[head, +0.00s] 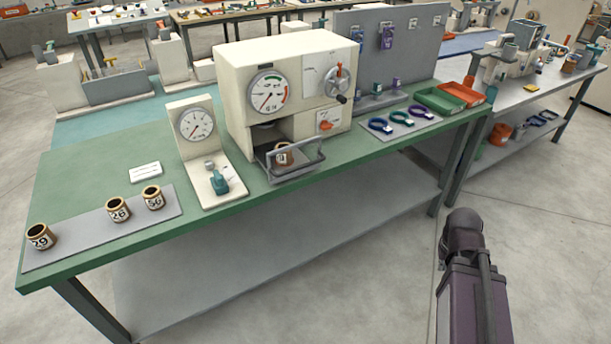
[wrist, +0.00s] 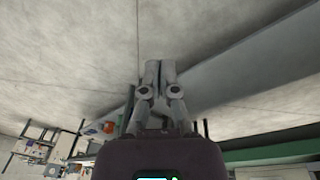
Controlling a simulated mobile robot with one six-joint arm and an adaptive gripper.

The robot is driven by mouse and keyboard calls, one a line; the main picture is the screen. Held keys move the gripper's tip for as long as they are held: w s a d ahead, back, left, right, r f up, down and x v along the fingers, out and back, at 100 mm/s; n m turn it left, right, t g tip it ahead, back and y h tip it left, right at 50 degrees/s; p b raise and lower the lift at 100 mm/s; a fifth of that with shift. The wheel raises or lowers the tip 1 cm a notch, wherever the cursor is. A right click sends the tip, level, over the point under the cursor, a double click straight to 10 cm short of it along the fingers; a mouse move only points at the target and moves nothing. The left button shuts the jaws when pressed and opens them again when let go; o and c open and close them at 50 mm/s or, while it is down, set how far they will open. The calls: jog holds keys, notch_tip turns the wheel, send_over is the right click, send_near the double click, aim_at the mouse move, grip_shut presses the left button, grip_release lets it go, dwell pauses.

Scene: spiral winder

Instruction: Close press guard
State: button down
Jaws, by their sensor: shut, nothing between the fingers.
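A brown numbered cylinder (head: 283,154) stands in the opening, partly behind the guard's frame. My gripper shows in the wrist view (wrist: 158,68), its fingers together and empty, over floor. In the head view only my arm shows, at the lower right, well apart from the press and guard; the fingertips are hidden there.
A small gauge stand (head: 205,150) is left of the press. Several numbered cylinders stand on a grey mat (head: 90,235). Right of the press are ring tools on a mat (head: 400,124), green and orange trays (head: 440,99) and a pegboard (head: 385,45). The floor before the bench is clear.

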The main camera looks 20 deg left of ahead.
jog(key=w+a+n+t+h+b, duration=0.2)
jog(key=w+n+t+b, duration=0.35)
jog(key=w+n, duration=0.3)
jog(key=m+t+y+b, duration=0.6)
jog(key=m+y+b, duration=0.85)
jog(key=m, duration=2.15)
send_near(301, 168)
jog(key=s+d+f+y+p, duration=0.2)
jog(key=d+f+y+p, duration=0.1)
jog(key=d, duration=0.2)
jog(key=shift+s+d+f+y+p, duration=0.3)
jog(key=shift+s+f+y+p, duration=0.05)
jog(key=shift+p, duration=0.05)
jog(key=shift+w+a, duration=0.1)
jog(key=shift+w, duration=0.05)
jog(key=p+x, duration=0.2)
jog(key=x, duration=1.1)
jog(key=shift+w+a+r+p, duration=0.1)
jog(key=shift+w+a+p, duration=0.05)
jog(key=shift+a+p, duration=0.15)
